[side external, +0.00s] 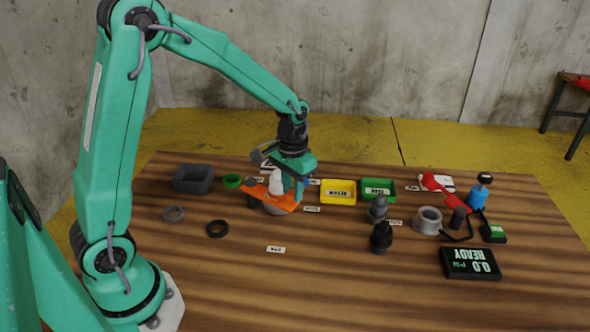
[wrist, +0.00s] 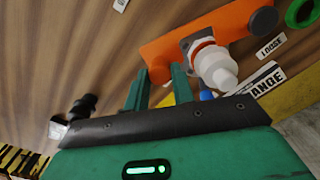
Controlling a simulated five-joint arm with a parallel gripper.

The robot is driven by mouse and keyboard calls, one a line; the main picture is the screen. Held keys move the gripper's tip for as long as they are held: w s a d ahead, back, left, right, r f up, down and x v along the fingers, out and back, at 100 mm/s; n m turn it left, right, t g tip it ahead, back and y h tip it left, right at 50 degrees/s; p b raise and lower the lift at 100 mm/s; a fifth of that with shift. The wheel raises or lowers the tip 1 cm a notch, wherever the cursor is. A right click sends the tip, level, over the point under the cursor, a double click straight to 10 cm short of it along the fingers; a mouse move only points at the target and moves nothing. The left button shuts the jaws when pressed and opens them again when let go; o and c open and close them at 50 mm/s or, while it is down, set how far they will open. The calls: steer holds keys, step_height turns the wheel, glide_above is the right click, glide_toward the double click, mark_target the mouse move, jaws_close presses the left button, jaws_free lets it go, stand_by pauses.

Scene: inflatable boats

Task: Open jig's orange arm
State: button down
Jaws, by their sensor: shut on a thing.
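The jig's orange arm (side external: 282,206) is a flat plate on the left-centre of the table, with a grey round base partly hidden under it. In the wrist view the orange arm (wrist: 165,46) runs from upper right down to my fingertips, with a dark round knob (wrist: 263,20) at its far end. A white stepped valve part (wrist: 214,64) stands at the jig beside the arm; it also shows in the side view (side external: 276,184). My gripper (side external: 297,194) is low over the arm's right end. Its fingers (wrist: 160,75) are shut on that near end.
A dark grey bin (side external: 193,179), a green ring (side external: 232,181) and dark rings lie left. Yellow (side external: 338,193) and green (side external: 377,190) trays, black fittings (side external: 381,237), a red-handled clamp (side external: 440,188) and a pressure display (side external: 470,263) stand right.

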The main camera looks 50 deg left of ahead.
steer(key=s+m, duration=0.6)
steer(key=s, duration=0.1)
steer(key=shift+s+m, duration=0.25)
steer(key=shift+m, duration=0.05)
stand_by(0.4)
steer(key=shift+s, duration=0.1)
stand_by(0.3)
steer(key=c, duration=1.5)
jaws_free()
steer(key=shift+o, duration=0.2)
step_height(320, 180, up, 8)
